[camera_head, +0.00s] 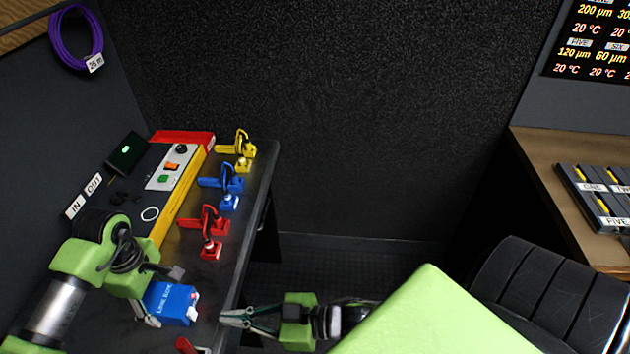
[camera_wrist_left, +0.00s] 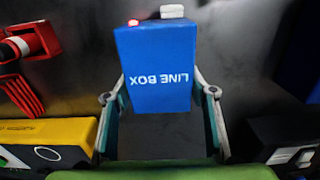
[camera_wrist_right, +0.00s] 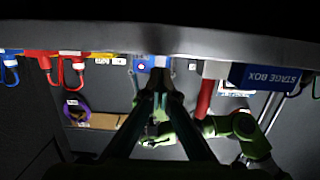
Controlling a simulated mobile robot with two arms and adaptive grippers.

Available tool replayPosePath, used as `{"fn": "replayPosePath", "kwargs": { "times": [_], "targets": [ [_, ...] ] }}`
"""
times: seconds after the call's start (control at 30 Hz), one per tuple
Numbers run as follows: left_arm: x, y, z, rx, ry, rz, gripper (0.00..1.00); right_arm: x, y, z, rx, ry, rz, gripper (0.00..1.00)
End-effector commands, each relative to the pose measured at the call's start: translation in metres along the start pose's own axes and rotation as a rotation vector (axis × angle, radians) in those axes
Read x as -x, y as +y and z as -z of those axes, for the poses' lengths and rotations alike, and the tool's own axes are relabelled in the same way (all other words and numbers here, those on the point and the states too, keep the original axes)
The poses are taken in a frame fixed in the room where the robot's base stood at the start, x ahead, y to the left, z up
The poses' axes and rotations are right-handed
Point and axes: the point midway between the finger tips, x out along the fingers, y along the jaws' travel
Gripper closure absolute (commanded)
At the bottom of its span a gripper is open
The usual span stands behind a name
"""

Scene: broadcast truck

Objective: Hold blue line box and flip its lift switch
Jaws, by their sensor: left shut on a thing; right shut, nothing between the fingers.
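The blue line box (camera_head: 170,303) lies on the dark bench top near its front edge, with "LINE BOX" lettering on its top. My left gripper (camera_head: 162,294) is shut on it, one finger on each side, as the left wrist view (camera_wrist_left: 157,98) shows. At the box's end are a white switch (camera_wrist_left: 172,11) and a red light (camera_wrist_left: 133,22). My right gripper (camera_head: 222,318) is shut and empty, just right of the box by the bench edge. In the right wrist view its fingertips (camera_wrist_right: 159,88) point toward the box's end (camera_wrist_right: 142,66), which is partly hidden.
Red, blue and yellow connectors (camera_head: 216,222) with cables stand along the bench's right side, behind the box. A yellow-edged panel (camera_head: 178,193) with switches is further left. A blue stage box (camera_wrist_right: 265,77) shows in the right wrist view. Open floor lies right of the bench.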

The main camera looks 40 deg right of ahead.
Motion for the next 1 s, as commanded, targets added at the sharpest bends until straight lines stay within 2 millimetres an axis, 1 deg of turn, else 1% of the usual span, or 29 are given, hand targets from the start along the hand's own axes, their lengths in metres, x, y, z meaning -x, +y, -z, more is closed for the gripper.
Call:
{"fn": "replayPosePath", "kwargs": {
  "times": [0.03, 0.1, 0.43, 0.5, 0.6, 1.0],
  "targets": [
    [-0.001, -0.001, 0.002, 0.003, 0.002, 0.003, 0.79, 0.012, -0.001, -0.002, 0.000, -0.005, 0.001, 1.00],
    [-0.001, -0.001, 0.002, 0.003, 0.002, 0.003, 0.79, 0.025, -0.001, -0.002, -0.001, -0.005, 0.001, 1.00],
    [0.000, -0.002, 0.003, 0.005, 0.004, 0.004, 0.79, 0.082, -0.001, -0.002, 0.000, -0.005, 0.001, 1.00],
    [-0.001, -0.001, 0.003, 0.005, 0.004, 0.004, 0.79, 0.078, 0.010, -0.015, 0.006, -0.026, -0.028, 1.00],
    [0.000, -0.001, 0.003, 0.005, 0.004, 0.003, 0.79, 0.078, 0.021, -0.032, 0.011, -0.056, -0.059, 1.00],
    [0.000, -0.001, 0.003, 0.005, 0.005, 0.003, 0.79, 0.086, 0.060, -0.102, 0.019, -0.189, -0.180, 1.00]
  ]
}}
